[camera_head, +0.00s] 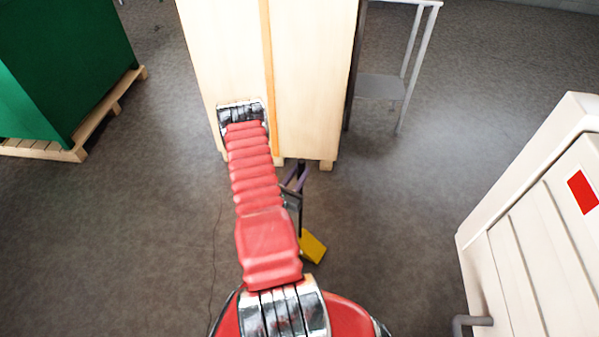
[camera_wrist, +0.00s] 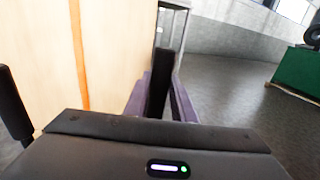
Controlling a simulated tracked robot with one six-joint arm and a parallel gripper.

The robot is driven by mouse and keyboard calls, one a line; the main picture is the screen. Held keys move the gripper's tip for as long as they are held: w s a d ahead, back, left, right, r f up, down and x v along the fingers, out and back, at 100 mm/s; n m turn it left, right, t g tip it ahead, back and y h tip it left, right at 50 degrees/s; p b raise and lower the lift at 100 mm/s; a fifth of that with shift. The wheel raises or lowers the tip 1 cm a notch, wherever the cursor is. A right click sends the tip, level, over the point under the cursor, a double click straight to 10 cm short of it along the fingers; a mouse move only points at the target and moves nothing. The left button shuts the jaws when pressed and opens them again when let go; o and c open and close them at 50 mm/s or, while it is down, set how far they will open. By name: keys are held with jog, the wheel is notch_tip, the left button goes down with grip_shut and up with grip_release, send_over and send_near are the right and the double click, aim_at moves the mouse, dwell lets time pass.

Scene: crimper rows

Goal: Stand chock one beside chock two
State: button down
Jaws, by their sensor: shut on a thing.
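A yellow wedge-like block (camera_head: 313,247), which looks like a chock, shows at floor level below and to the right of the gripper. I cannot tell whether it is chock one or chock two. My arm may hide part of the floor beside it.
The pale cabinet (camera_head: 310,80) stands straight ahead. A grey metal stand (camera_head: 381,87) is to its right. A green box on a wooden pallet (camera_head: 125,104) is at the left, and a cream cabinet (camera_head: 535,230) at the right.

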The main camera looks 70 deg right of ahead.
jog(key=shift+r, duration=0.1)
jog(key=shift+f, duration=2.1)
jog(key=c, duration=1.5)
grip_release()
jog(key=shift+a, duration=0.15)
jog(key=shift+w+a, duration=0.25)
jog(key=shift+a, duration=1.7)
jog(key=shift+w+a, duration=0.25)
jog(key=shift+a, duration=1.7)
jog(key=shift+w+a, duration=0.25)
jog(key=shift+a, duration=1.7)
